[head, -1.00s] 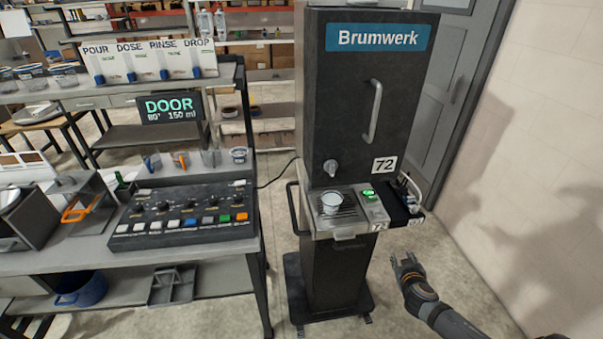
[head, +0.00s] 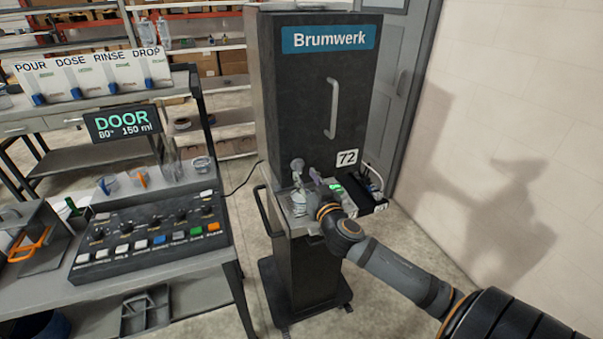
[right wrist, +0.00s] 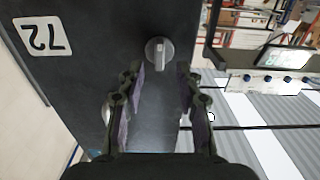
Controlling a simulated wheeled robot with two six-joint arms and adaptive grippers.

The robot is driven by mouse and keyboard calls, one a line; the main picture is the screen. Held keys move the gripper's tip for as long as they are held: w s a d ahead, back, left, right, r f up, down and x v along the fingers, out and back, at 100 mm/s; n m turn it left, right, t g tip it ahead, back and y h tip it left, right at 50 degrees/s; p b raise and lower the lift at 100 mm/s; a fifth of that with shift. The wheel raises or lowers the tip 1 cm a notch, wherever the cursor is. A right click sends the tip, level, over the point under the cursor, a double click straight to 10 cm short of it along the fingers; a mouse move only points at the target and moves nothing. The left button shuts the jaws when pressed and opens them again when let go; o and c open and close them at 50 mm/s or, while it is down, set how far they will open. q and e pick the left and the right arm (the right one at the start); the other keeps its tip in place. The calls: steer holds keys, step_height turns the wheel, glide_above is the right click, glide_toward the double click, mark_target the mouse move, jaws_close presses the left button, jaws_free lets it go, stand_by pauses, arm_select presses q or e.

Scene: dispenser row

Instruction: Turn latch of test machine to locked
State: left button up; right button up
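The test machine (head: 315,85) is a tall black cabinet with a blue Brumwerk sign, a long grey door handle (head: 332,108) and a 72 label. Its latch (head: 297,165) is a small grey knob low on the door front. In the right wrist view, which sees the door upside down, the latch (right wrist: 159,52) is round with a raised bar along the picture's vertical. My right gripper (head: 308,180) is in front of the door just below the latch. Its fingers (right wrist: 160,78) are apart with nothing between them, and the latch lies just beyond the tips. My left gripper is out of view.
A drip tray (head: 298,222) juts out below the door, partly hidden by my right arm, with a cup (head: 286,214) on it. A pale wall is at right.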

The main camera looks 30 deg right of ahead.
mark_target(301, 168)
steer(key=shift+p+x, duration=0.45)
steer(key=shift+x, duration=1.4)
steer(key=shift+c, duration=0.4)
jaws_close()
